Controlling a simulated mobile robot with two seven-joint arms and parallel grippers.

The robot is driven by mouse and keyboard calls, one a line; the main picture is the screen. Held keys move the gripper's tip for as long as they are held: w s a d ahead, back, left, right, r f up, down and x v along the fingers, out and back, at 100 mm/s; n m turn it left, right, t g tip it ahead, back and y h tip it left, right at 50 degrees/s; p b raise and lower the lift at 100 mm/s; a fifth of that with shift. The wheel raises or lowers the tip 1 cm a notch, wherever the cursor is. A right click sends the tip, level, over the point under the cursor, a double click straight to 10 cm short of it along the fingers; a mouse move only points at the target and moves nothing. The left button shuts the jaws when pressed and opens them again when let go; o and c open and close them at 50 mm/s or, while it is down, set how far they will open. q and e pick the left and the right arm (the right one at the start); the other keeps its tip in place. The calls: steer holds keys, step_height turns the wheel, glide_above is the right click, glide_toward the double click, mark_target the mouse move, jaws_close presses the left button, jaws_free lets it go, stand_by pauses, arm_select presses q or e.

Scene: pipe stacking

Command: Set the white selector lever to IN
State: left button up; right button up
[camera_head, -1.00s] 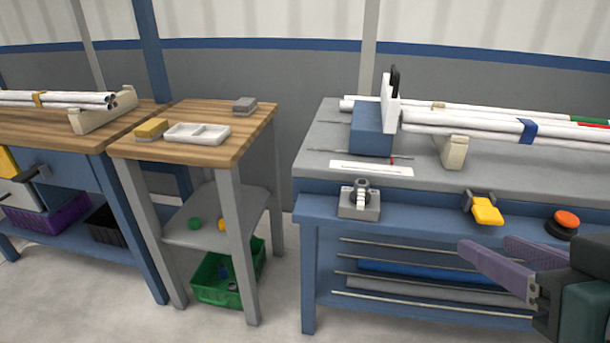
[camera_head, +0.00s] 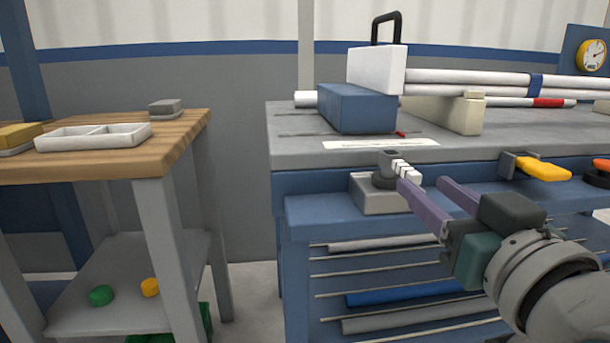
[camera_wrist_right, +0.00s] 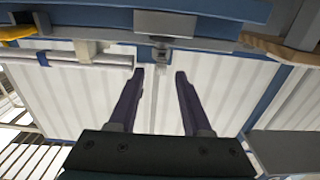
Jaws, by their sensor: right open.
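The selector (camera_head: 383,193) is a grey block with a dark round hub on the blue ledge at the front of the grey bench. Its white lever (camera_head: 404,169) sticks out to the right of the hub. No IN marking is legible. My right gripper (camera_head: 422,184) is open, with purple fingers pointing at the selector. One fingertip overlaps the block's right side in the head view; I cannot tell whether it touches. In the right wrist view the open fingers (camera_wrist_right: 160,72) point towards the small grey selector (camera_wrist_right: 158,53), with nothing between them. My left gripper is not in view.
A yellow handle (camera_head: 543,169) and an orange button (camera_head: 602,165) sit on the bench front to the right. White pipes (camera_head: 455,83) and a blue block (camera_head: 356,107) lie on the bench top. A wooden-topped table (camera_head: 170,140) stands left, across a gap.

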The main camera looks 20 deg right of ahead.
mark_target(417, 180)
steer(key=b+x, duration=0.1)
steer(key=x, duration=0.5)
steer(key=shift+w+b, duration=0.3)
steer(key=shift+w, duration=0.05)
jaws_close()
stand_by(1.1)
